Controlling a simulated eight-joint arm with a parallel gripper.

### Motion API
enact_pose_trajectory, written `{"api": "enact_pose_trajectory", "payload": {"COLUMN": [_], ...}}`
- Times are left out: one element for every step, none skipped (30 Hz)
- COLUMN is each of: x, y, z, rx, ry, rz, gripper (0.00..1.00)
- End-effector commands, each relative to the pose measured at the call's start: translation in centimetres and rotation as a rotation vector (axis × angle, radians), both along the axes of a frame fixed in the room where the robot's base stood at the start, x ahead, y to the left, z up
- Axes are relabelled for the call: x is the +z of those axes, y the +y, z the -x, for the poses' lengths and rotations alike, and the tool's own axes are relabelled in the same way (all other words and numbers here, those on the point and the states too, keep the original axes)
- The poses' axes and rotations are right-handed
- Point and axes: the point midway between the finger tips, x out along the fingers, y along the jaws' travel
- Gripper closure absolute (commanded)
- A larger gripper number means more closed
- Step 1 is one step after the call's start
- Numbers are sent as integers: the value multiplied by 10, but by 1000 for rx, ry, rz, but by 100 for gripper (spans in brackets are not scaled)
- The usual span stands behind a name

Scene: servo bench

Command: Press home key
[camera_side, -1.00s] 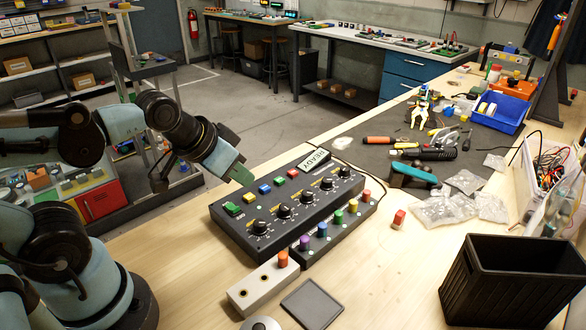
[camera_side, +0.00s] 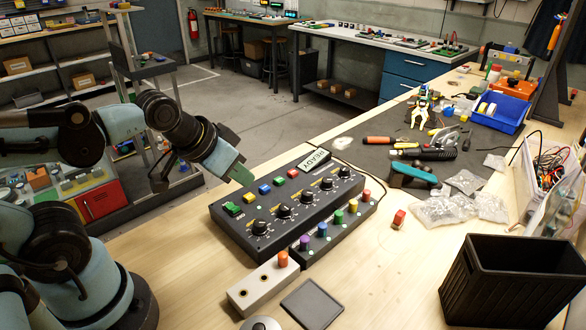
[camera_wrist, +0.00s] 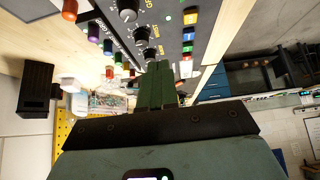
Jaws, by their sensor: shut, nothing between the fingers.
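The dark control panel (camera_side: 285,212) lies on the wooden bench, with a row of coloured keys along its back. They are a large green key (camera_side: 233,209), a yellow key (camera_side: 249,197), a blue key (camera_side: 265,188), a smaller green key (camera_side: 279,180) and a red key (camera_side: 293,173). I cannot read which one is marked home. My gripper (camera_side: 242,176) is shut and empty, up behind the panel's back left edge and apart from the keys. In the wrist view its green fingers (camera_wrist: 158,70) point towards the panel; the yellow key (camera_wrist: 190,17) shows ahead to their right.
A strip of coloured knobs (camera_side: 338,217) and a pale block with an orange peg (camera_side: 264,284) lie in front. A black bin (camera_side: 510,275) stands at right.

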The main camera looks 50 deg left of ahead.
Motion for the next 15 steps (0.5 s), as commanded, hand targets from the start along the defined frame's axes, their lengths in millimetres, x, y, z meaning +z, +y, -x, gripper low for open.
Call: {"api": "enact_pose_trajectory", "payload": {"x": [0, 0, 0, 0, 0, 0, 0, 0, 0, 0, 0, 1, 2, 2, 4], "y": [0, 0, 0, 0, 0, 0, 0, 0, 0, 0, 0, 1, 2, 3, 5], "z": [0, 0, 0, 0, 0, 0, 0, 0, 0, 0, -1, -3, -4, -7, -11], "rx": [0, 0, 0, 0, 0, 0, 0, 0, 0, -2, -5, -13, -23, -36, -59], "ry": [0, 0, 0, 0, 0, 0, 0, 0, 0, -1, -2, -5, -9, -13, -21], "rz": [0, 0, 0, 0, 0, 0, 0, 0, 0, -2, -5, -12, -20, -32, -52], "gripper": [100, 100, 100, 100, 100, 100, 100, 100, 100, 100, 100, 100, 100, 100, 100]}}
